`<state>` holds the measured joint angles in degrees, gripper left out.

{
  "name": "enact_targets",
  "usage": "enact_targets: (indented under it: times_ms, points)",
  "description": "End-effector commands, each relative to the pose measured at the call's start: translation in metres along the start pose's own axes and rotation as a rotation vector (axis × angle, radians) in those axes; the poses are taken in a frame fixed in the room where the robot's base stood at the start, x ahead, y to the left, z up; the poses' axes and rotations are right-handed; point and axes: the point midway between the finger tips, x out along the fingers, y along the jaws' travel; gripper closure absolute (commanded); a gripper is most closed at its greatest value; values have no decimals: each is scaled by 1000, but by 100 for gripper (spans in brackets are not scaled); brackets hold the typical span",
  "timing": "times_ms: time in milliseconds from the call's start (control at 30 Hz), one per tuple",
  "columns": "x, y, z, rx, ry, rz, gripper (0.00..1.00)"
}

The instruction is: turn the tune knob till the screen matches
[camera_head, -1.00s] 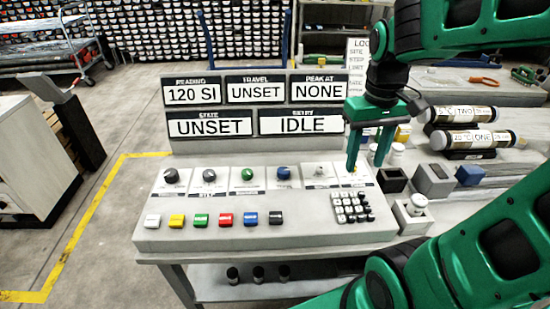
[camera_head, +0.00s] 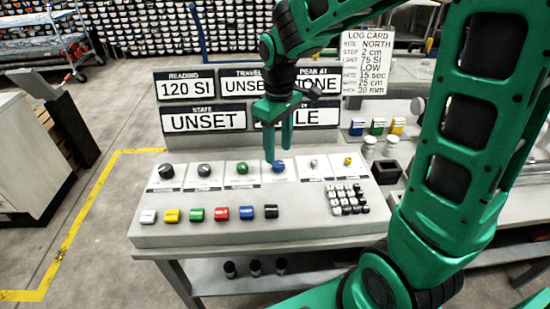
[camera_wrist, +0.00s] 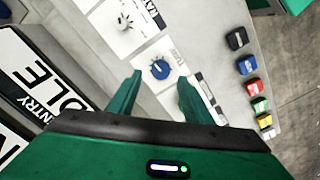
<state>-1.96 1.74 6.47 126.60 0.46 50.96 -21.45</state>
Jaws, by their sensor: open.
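A grey console carries a row of knobs: black (camera_head: 166,171), grey (camera_head: 204,170), green (camera_head: 242,168), blue (camera_head: 279,167), small white and small yellow (camera_head: 348,161). My gripper (camera_head: 278,155) is open and points down over the blue knob. In the wrist view the blue knob (camera_wrist: 160,69) shows between and beyond the two fingertips (camera_wrist: 160,78); I cannot tell that they touch it. The reading screen (camera_head: 185,87) shows 120 SI. The state screen (camera_head: 204,120) shows UNSET. My arm partly covers the other screens.
Coloured buttons (camera_head: 220,213) line the console front, with a keypad (camera_head: 346,198) to the right. A log card (camera_head: 367,62) stands behind, reading NORTH, 2 cm, 75 SI, LOW. A black-topped block (camera_head: 387,172) and white-capped jars stand right of the console.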

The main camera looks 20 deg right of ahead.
Motion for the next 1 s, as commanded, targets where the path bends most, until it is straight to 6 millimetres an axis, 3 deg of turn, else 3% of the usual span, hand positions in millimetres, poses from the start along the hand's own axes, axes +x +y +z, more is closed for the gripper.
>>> enact_targets:
  times_ms: [100, 300, 667, 833, 1000]
  points:
    - [19, 0, 1, 0, -3, -1, 54]
    - [38, 0, 1, 0, -2, 0, 54]
    - [42, 0, 0, 1, 0, 0, 54]
    - [42, 0, 0, 1, 0, 1, 92]
    - [42, 1, 0, 10, 0, 1, 95]
